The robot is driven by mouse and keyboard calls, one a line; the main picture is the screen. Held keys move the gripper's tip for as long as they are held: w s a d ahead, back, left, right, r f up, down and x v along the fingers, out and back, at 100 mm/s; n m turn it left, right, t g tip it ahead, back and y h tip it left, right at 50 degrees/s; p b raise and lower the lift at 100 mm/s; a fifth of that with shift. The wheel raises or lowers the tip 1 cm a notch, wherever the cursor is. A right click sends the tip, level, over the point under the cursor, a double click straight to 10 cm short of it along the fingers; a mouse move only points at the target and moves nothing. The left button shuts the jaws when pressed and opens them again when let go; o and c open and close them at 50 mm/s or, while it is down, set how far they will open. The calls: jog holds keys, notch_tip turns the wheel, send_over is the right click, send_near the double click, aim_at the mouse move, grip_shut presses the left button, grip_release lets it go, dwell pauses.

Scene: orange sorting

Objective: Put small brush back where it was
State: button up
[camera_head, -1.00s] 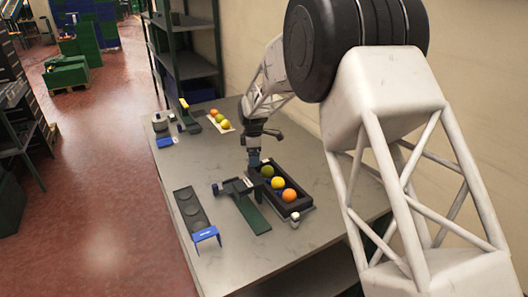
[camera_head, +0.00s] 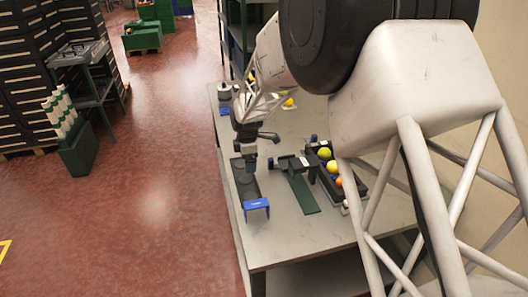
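My gripper (camera_head: 249,160) points down over the far part of a long dark tray (camera_head: 238,166) with round wells. The fingers are small and dark, so I cannot tell whether they are open or hold anything. I cannot make out the small brush for certain in this view. A blue bracket-like piece (camera_head: 256,204) stands at the near end of the dark tray. A black fruit box (camera_head: 358,189) to the right holds a yellow-green fruit (camera_head: 324,153), a yellow one (camera_head: 332,168) and an orange one (camera_head: 339,181); my arm partly hides the box.
A dark green board (camera_head: 302,194) with a dark block (camera_head: 287,164) lies between the tray and the fruit box. More small items, including an orange-yellow fruit (camera_head: 289,102), stand at the table's far end. The near table top (camera_head: 295,235) is clear.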

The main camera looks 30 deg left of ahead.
aim_at(245, 180)
jog(key=shift+s+a+f, duration=0.15)
jog(key=shift+s+a, duration=0.3)
jog(key=shift+s, duration=0.3)
jog(key=shift+f, duration=0.2)
jog(key=shift+f, duration=2.7)
jog(key=shift+f, duration=0.65)
jog(key=o, duration=0.7)
jog(key=shift+o, duration=0.2)
jog(key=shift+r, duration=0.15)
notch_tip(245, 180, up, 8)
dwell(0.9)
